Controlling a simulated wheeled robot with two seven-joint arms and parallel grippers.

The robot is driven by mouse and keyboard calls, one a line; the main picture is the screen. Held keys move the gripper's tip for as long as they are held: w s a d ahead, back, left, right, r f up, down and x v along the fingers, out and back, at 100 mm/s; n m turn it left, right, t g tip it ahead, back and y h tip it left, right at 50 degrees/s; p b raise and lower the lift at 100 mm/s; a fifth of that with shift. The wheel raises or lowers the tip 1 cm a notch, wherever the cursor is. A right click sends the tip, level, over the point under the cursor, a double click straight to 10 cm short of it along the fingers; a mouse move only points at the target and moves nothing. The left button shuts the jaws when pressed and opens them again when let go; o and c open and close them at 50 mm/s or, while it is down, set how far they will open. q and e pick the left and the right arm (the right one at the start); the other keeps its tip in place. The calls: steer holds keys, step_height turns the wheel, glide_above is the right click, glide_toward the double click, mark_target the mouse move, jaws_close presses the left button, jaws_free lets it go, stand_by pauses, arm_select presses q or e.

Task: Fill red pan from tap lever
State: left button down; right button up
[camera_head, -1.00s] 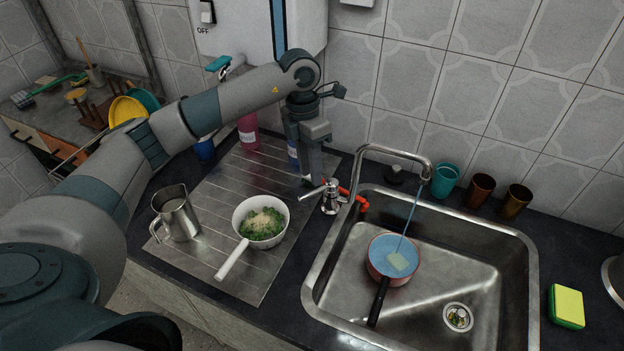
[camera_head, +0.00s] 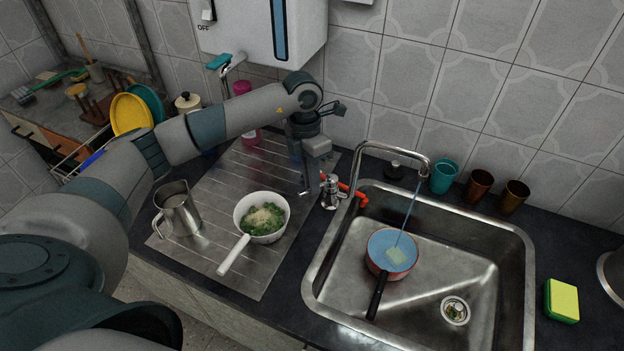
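The red pan (camera_head: 391,269) sits in the sink's left part, its black handle pointing to the front. Bluish water and a pale square patch show inside it. A thin blue stream runs from the tap spout (camera_head: 424,171) into the pan. The tap's metal body (camera_head: 330,192) stands left of the sink, with a red part beside it. My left gripper (camera_head: 309,189) points down just left of the tap body, where the lever is mostly hidden. I cannot tell whether its fingers are open or touch the lever. My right gripper is out of view.
A white pan (camera_head: 262,218) with green food and a steel jug (camera_head: 177,212) stand on the drainboard, left of the sink (camera_head: 480,226). A teal tumbler (camera_head: 443,176) and two brown tumblers stand behind the sink. A sponge (camera_head: 562,300) lies to its right.

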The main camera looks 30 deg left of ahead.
arm_select(q)
steer(key=shift+s+d+f+n+b, duration=0.1)
steer(key=shift+d+n+b, duration=0.15)
steer(key=shift+n+b, duration=0.25)
steer(key=shift+s+d+n, duration=0.15)
steer(key=shift+d+n, duration=0.2)
steer(key=shift+n, duration=0.55)
steer(key=c, duration=1.8)
jaws_free()
